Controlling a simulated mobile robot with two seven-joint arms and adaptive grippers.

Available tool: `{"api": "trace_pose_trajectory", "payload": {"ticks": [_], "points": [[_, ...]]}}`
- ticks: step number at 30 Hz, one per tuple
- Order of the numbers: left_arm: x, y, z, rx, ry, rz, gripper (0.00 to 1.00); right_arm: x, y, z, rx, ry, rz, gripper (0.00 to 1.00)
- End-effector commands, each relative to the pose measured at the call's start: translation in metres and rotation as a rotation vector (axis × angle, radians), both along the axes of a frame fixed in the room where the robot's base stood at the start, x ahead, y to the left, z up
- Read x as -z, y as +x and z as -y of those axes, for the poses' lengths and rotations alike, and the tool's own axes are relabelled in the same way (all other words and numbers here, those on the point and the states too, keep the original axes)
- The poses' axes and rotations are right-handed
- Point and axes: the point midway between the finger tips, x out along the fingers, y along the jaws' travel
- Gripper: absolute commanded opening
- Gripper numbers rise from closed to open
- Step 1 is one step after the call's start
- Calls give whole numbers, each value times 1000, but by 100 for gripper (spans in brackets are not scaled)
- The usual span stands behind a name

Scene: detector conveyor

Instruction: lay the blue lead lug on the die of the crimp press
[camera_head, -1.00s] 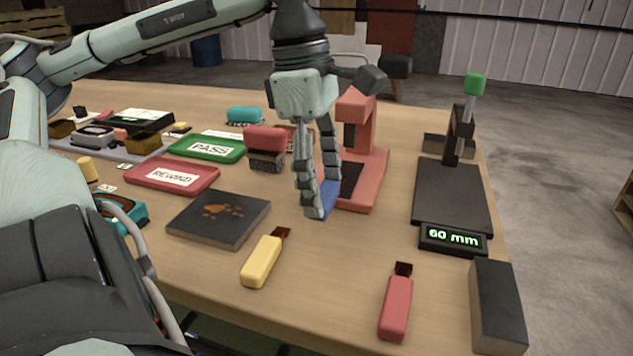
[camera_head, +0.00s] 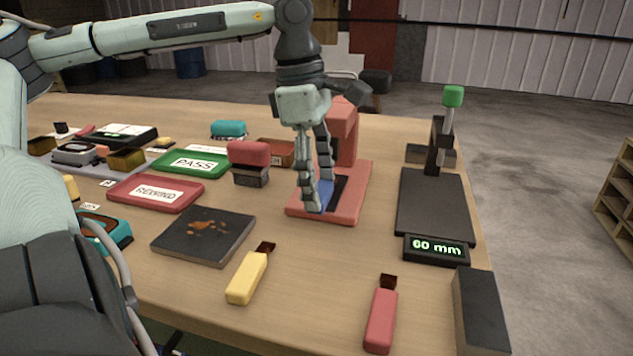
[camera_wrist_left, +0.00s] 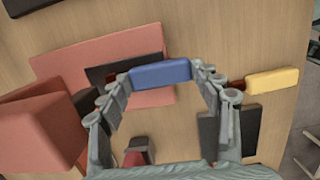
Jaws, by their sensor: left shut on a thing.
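The blue lead lug (camera_head: 325,193) is held in my left gripper (camera_head: 318,205), whose fingers are shut on it. It also shows between the fingertips in the left wrist view (camera_wrist_left: 160,72). The red crimp press (camera_head: 343,130) stands behind the fingers. Its flat base (camera_head: 350,207) carries a dark die (camera_head: 340,184), which also shows in the left wrist view (camera_wrist_left: 108,72). The lug is over the base, at or close to the die; I cannot tell whether it touches. The fingers hide part of the lug and die. My right gripper is out of view.
A yellow lug (camera_head: 246,278) and a red lug (camera_head: 381,320) lie in front. A dark plate (camera_head: 204,234) and a red-topped block (camera_head: 249,165) are left of the press. A black gauge (camera_head: 432,205) reading 60 mm stands to the right.

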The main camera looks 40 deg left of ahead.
Motion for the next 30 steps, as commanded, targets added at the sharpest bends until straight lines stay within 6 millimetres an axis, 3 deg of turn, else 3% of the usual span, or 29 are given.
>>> {"api": "trace_pose_trajectory", "payload": {"ticks": [28, 29, 30], "points": [[4, 0, 0, 0, -1, -2, 36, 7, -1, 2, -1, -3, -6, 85], [4, 0, 0, 0, 0, -2, 65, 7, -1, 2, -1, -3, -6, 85], [4, 0, 0, 0, 0, -2, 70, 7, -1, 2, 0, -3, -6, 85]]}}
